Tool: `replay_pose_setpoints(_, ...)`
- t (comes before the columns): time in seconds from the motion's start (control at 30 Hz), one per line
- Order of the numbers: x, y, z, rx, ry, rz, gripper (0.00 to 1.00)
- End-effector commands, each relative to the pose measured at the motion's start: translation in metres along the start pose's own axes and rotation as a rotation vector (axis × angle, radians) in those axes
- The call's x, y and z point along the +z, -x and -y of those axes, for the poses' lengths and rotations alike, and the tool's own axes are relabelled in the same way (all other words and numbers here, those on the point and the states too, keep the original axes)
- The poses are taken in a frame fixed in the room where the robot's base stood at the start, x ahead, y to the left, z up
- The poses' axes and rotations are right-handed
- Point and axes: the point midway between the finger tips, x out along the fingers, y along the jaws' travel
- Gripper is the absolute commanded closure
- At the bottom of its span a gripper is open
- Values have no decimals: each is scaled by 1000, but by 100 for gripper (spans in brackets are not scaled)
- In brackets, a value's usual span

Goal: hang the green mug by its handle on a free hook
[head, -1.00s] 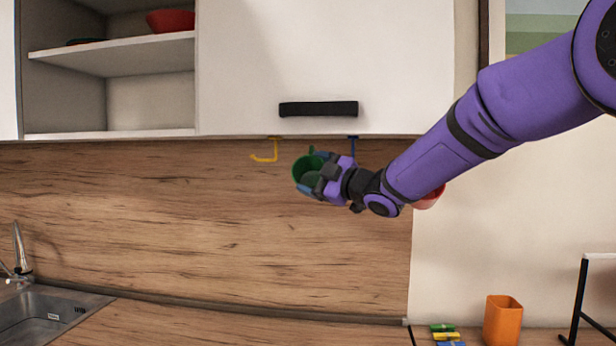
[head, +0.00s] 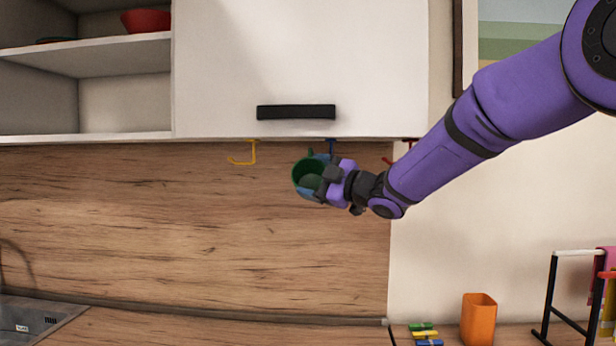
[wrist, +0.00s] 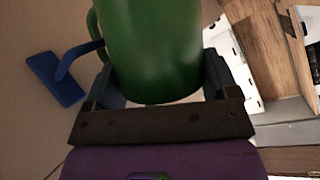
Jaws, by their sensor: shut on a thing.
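The green mug (head: 307,172) is tilted, its opening toward the head camera, just below the cabinet's underside. My gripper (head: 325,178) is shut on it; in the wrist view the mug (wrist: 155,45) sits between the fingers (wrist: 160,92). Its handle (wrist: 93,28) points left there. The blue hook (head: 331,147) is right above the mug and gripper; in the wrist view this hook (wrist: 60,77) reaches close to the handle. I cannot tell whether its tip is inside the handle loop. The yellow hook (head: 246,154) is empty, to the left. The red hook (head: 408,144) is partly behind my arm.
The white cabinet door (head: 300,60) with a black handle (head: 296,112) is above the hooks. An open shelf (head: 90,60) holds a red bowl (head: 146,20). Below are an orange cup (head: 478,318), coloured blocks (head: 425,334) and a rack (head: 572,300). The splashback (head: 200,220) is clear.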

Motion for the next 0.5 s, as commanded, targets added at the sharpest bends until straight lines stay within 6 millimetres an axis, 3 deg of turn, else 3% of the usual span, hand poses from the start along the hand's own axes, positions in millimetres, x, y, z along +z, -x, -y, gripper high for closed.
replay_pose_setpoints(0.5, 16, 18, 1, 0, -1, 0, 53)
